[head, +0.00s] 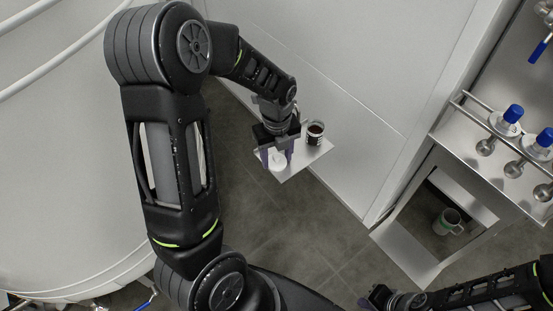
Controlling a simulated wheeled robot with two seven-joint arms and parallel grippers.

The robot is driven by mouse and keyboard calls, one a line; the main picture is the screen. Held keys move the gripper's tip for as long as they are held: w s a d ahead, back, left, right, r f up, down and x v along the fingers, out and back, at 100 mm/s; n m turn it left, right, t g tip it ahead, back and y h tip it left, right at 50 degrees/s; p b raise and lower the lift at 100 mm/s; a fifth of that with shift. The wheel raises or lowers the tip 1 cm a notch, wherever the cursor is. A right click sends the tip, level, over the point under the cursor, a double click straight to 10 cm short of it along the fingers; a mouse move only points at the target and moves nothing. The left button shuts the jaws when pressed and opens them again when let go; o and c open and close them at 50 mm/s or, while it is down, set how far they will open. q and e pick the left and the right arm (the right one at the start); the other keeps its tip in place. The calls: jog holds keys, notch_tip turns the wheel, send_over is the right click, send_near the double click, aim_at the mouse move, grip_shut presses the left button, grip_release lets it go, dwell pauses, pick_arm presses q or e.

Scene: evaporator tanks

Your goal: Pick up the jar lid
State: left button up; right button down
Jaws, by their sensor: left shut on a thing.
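The white jar lid (277,162) is between the fingers of my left gripper (276,156), at the left part of a small metal shelf (298,168). The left gripper points down and is shut on the lid. I cannot tell whether the lid touches the shelf. A small jar (315,134) with dark contents and an uncovered top stands just right of the gripper, near the shelf's back edge. My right gripper (376,297) is at the bottom edge, far from the lid, and its opening is not clear.
The shelf sticks out from a pale wall panel (350,110). At the right, a metal rack (465,125) has several blue-handled valves. A large pale tank (60,150) fills the left. Dark tiled floor (300,235) lies below.

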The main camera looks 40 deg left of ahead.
aim_at(277, 156)
pick_arm(q)
jog(key=shift+c, duration=1)
notch_tip(277, 156, up, 10)
jog(key=shift+b, duration=0.3)
